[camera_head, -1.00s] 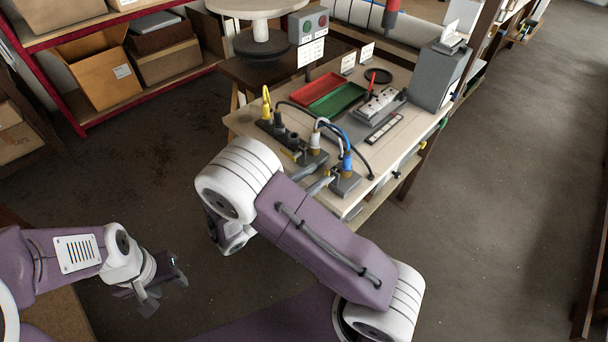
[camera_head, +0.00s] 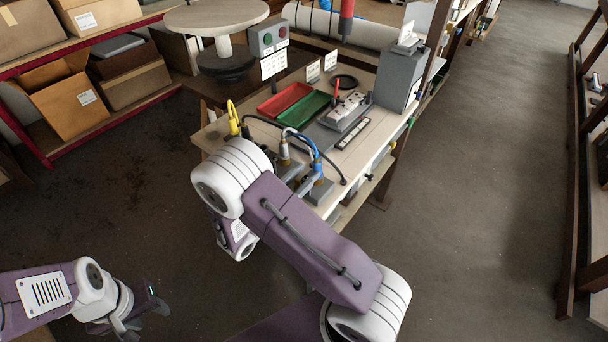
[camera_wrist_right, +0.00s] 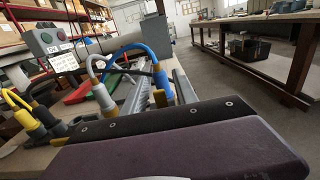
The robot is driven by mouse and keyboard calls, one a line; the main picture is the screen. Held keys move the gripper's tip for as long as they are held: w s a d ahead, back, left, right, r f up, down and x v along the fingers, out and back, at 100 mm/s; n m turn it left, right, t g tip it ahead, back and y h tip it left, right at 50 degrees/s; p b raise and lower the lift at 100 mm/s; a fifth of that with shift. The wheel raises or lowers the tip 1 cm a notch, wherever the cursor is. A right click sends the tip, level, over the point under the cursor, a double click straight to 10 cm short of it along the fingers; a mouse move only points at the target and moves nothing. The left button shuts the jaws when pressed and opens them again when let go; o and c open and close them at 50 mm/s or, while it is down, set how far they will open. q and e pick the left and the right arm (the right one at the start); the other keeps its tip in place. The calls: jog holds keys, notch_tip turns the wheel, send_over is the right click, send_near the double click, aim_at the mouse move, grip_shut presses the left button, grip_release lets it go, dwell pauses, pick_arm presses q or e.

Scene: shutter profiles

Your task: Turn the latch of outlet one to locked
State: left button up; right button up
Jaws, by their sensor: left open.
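Outlets with plugs stand along the near edge of the workbench (camera_head: 375,140). One has a yellow plug (camera_head: 233,118), one a white-cabled plug (camera_head: 284,152), one a blue plug (camera_head: 316,165); these plugs also show in the wrist view as yellow (camera_wrist_right: 22,115), grey (camera_wrist_right: 102,97) and blue (camera_wrist_right: 161,80). I cannot read which outlet is number one, or make out its latch position. My right arm covers part of the outlets. My right gripper (camera_head: 299,178) seems to be beside the white-cabled and blue plugs, its jaws unclear. My left gripper (camera_head: 140,312) is open and empty, away from the bench.
A button box (camera_head: 268,38) rises behind. Dark cables loop over the plugs. The floor to the right is clear.

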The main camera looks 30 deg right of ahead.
grip_shut()
